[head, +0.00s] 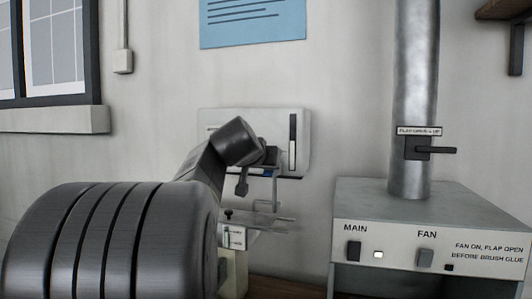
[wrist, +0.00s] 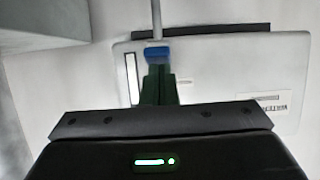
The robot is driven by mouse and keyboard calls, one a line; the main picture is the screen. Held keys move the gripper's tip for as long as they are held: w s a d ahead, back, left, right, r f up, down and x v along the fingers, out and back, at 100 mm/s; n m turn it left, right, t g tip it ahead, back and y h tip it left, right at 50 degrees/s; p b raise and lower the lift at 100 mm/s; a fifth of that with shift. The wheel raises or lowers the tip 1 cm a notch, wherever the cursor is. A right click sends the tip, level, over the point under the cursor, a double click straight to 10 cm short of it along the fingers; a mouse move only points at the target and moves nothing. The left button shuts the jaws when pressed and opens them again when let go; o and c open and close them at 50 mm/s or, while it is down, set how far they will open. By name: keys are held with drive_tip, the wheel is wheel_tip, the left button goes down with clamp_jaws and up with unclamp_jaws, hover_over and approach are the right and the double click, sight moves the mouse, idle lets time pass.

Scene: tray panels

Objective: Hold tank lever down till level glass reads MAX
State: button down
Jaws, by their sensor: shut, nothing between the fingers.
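The white tank (head: 212,122) hangs on the wall in the head view, partly hidden behind my arm; its face also fills the upper wrist view (wrist: 215,75). The level glass (head: 292,142) is a narrow dark-framed upright strip at its right end; it shows pale in the wrist view (wrist: 131,78). I cannot read its level or a MAX mark. The blue lever (wrist: 157,54) lies at my fingertips, with a bit of blue under the tank in the head view (head: 267,172). My gripper (wrist: 158,68) is shut and empty at the lever; whether it touches is unclear.
Below the tank stand a thin frame (head: 277,205) and a small labelled fixture (head: 232,238), partly behind my arm. At right is a grey cabinet (head: 430,205) with MAIN and FAN switches and a metal duct (head: 413,90) with a dark flap handle (head: 437,150).

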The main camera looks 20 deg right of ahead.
idle(0.7)
drive_tip(key=shift+r+p, duration=0.6)
drive_tip(key=shift+r, duration=0.2)
drive_tip(key=s+a+r+p, duration=0.2)
drive_tip(key=s+a+r, duration=0.3)
drive_tip(key=r, duration=0.5)
drive_tip(key=shift+s+p, duration=0.3)
drive_tip(key=shift+s, duration=0.55)
